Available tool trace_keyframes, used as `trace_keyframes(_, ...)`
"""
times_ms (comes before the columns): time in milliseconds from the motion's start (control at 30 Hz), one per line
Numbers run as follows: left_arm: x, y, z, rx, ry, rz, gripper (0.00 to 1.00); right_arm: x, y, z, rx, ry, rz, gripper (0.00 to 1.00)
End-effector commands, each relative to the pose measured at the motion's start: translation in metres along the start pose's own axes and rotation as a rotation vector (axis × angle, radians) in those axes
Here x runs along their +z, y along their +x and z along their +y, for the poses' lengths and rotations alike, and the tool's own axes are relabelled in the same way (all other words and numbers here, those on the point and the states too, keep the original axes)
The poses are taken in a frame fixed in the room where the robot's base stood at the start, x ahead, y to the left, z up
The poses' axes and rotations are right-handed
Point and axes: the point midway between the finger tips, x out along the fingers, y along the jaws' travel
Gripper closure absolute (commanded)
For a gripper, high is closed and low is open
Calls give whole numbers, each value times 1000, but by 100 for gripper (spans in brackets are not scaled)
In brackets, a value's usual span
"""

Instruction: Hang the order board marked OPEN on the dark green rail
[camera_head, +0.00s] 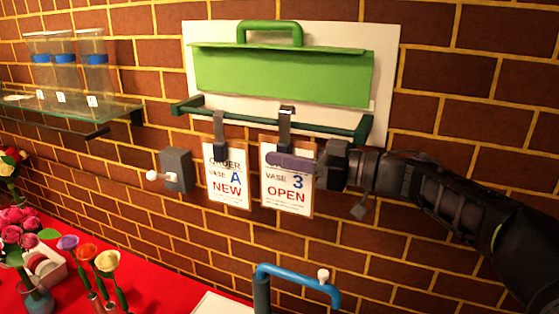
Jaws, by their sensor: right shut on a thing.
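The order board marked OPEN (287,194) reads VASE 3 and is upright in front of the brick wall. Its dark hook (285,122) overlaps the dark green rail (335,128); I cannot tell whether the rail bears it. My right gripper (287,162) comes in from the right and is shut on this board, with a finger across its upper part that hides some of the print. A second board marked NEW (228,190), VASE A, hangs to the left from its own hook (220,127) at the rail. My left gripper is not in view.
A green flap with a handle (285,75) is above the rail. A grey box with a white knob (177,170) is left of the boards. A glass shelf (70,108) holds tubes. Flowers (85,252) and a blue curved pipe (300,272) stand below.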

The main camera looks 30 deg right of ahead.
Motion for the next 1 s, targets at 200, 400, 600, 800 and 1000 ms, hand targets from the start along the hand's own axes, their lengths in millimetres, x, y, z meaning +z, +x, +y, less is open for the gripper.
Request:
trace_keyframes(200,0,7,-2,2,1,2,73,12,0,8,0,1,1,100)
trace_keyframes(400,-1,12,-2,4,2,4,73,21,0,8,0,-1,1,100)
trace_keyframes(600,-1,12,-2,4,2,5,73,24,0,8,0,-1,1,100)
trace_keyframes(800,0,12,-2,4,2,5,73,23,0,8,0,-1,1,100)
trace_keyframes(1000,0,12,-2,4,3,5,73,23,0,8,0,-1,1,60)
